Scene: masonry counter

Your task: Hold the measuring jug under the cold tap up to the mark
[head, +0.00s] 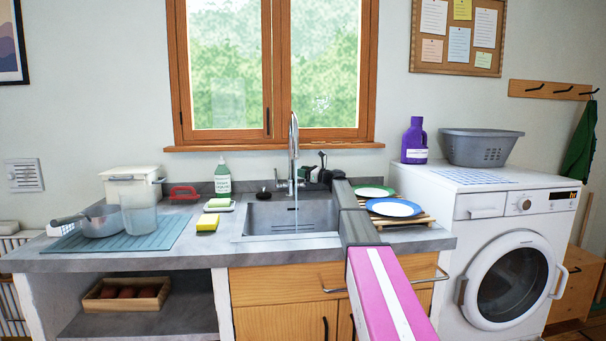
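A translucent measuring jug (140,218) stands upright on the blue-green draining mat (168,236) at the left of the counter. The chrome tap (293,150) rises at the back of the grey sink (265,218). A thin pale vertical streak below the tap looks like running water, but I cannot be sure. My gripper (320,170) is behind the sink, just right of the tap and well away from the jug. It looks small and dark, and its fingers cannot be made out. Any mark on the jug is too small to see.
A saucepan (101,221) and a white tub (130,177) crowd the jug. A green soap bottle (222,179) and yellow sponge (207,222) stand left of the sink. Plates (393,208) lie on a rack at right. Counter between mat and sink is partly clear.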

